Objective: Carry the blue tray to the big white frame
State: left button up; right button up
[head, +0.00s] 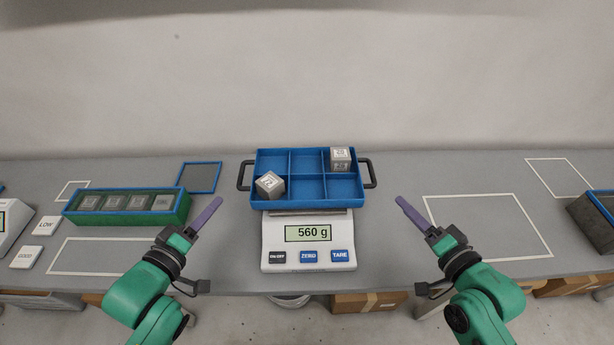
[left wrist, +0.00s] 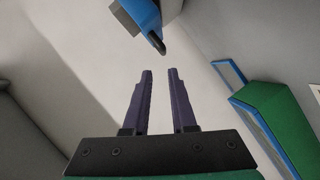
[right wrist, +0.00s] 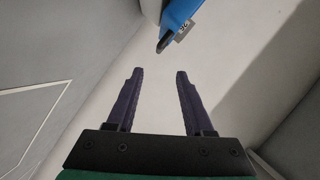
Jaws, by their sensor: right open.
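The blue tray (head: 305,196) has several compartments and a dark handle at each end. It rests on the scale (head: 308,261), whose display reads 560 g. One grey cube (head: 269,185) sits tilted in the front left compartment, and another cube (head: 340,158) sits in the back right one. A big white frame (head: 487,253) is marked on the table to the right. My left gripper (head: 212,212) is open and empty, left of the tray and apart from its left handle (left wrist: 157,42). My right gripper (head: 405,207) is open and empty, right of the tray and apart from its right handle (right wrist: 165,41).
A green box (head: 180,213) holding several grey cubes stands at the left, near a small blue frame (head: 217,178). LOW (head: 47,226) and GOOD (head: 27,257) tiles lie further left. A dark bin (head: 596,222) stands at the right edge. The big white frame is empty.

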aim_at(242, 171)
pick_arm(q)
jog(key=x, duration=1.5)
jog(key=shift+a+f, duration=0.3)
pick_arm(e)
jog(key=x, duration=1.5)
pick_arm(q)
jog(key=shift+s, duration=0.15)
pick_arm(e)
jog(key=shift+s, duration=0.1)
pick_arm(q)
jog(key=shift+r, duration=0.1)
grip_shut()
pick_arm(e)
jog(key=c, duration=0.4)
grip_shut()
